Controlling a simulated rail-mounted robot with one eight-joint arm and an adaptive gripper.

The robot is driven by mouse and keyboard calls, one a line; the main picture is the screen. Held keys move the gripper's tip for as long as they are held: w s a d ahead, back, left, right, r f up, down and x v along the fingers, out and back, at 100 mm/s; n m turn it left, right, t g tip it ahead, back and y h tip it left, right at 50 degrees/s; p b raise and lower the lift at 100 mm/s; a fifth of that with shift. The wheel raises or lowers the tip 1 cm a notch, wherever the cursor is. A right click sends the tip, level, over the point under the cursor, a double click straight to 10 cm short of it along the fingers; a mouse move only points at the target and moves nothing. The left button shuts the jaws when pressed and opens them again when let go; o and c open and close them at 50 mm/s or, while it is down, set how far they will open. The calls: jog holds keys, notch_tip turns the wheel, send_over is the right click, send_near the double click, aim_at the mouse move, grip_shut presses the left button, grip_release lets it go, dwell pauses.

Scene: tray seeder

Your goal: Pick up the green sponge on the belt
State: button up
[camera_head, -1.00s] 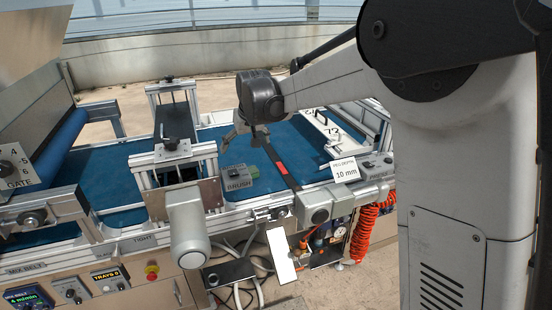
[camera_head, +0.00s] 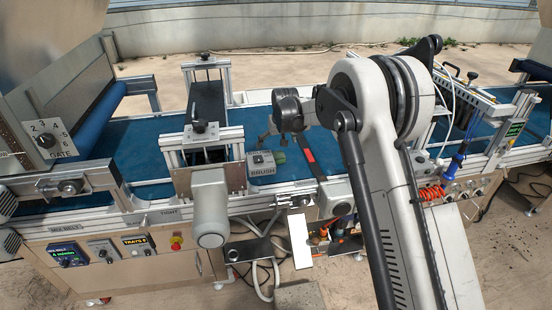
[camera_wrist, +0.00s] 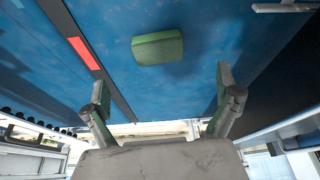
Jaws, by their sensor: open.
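The green sponge (camera_wrist: 158,47) lies on the blue belt (camera_wrist: 200,25) in the wrist view, near the top centre. My gripper (camera_wrist: 160,82) is open, with its two fingers wide apart and nothing between them. The sponge is beyond the fingertips, between their lines and slightly towards the left one, not touching either. In the head view, a small green patch (camera_head: 280,157), likely the sponge, shows on the belt beside the grey BRUSH box. My wrist is above the belt there and partly hides the fingers.
A dark bar with a red mark (camera_head: 309,156) crosses the belt just right of the sponge in the head view. The grey BRUSH box (camera_head: 261,164) stands at the belt's near edge. A framed roller station (camera_head: 210,150) rises to the left.

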send_over(275, 158)
jog(key=s, duration=0.1)
jog(key=f, duration=0.5)
jog(key=shift+s+f, duration=0.2)
jog(key=shift+f, duration=0.1)
jog(key=shift+s+d+p+x, duration=0.15)
jog(key=shift+p+x, duration=0.1)
jog(key=shift+x, duration=0.7)
jog(key=shift+d+p+x, duration=0.1)
jog(key=shift+p+x, duration=0.1)
jog(key=shift+x, duration=0.7)
jog(key=shift+s+d+p+x, duration=0.15)
jog(key=shift+p+x, duration=0.1)
jog(key=shift+x, duration=0.7)
jog(key=shift+f, duration=0.1)
jog(key=c, duration=0.8)
